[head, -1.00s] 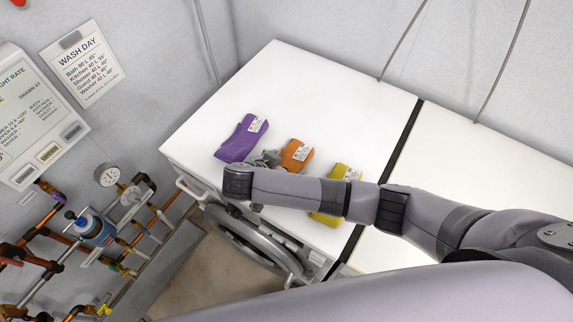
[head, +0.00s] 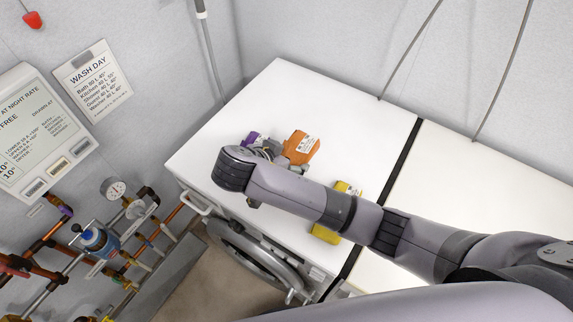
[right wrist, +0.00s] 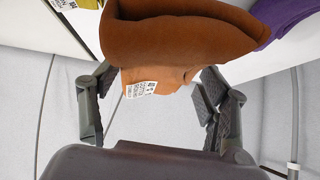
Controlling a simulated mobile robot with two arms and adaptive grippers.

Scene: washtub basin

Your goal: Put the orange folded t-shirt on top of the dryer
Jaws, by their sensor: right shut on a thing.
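The orange folded t-shirt (head: 301,148), with a white label, is in my right gripper (head: 280,156), seemingly lifted above the white machine top at the left. In the right wrist view the shirt (right wrist: 180,42) fills the upper middle, between and beyond the fingers of the gripper (right wrist: 155,85). The white machine top (head: 290,90) at the left has a round door on its front. A second white top (head: 460,180) lies to the right, past a black gap. I cannot tell which one is the dryer. My left gripper is not in view.
A purple folded item (head: 251,139) is mostly hidden behind my right wrist. A yellow folded item (head: 324,234) lies partly under my right forearm. Pipes with a gauge (head: 114,187) run along the left wall. The visible right top is clear beyond my arm.

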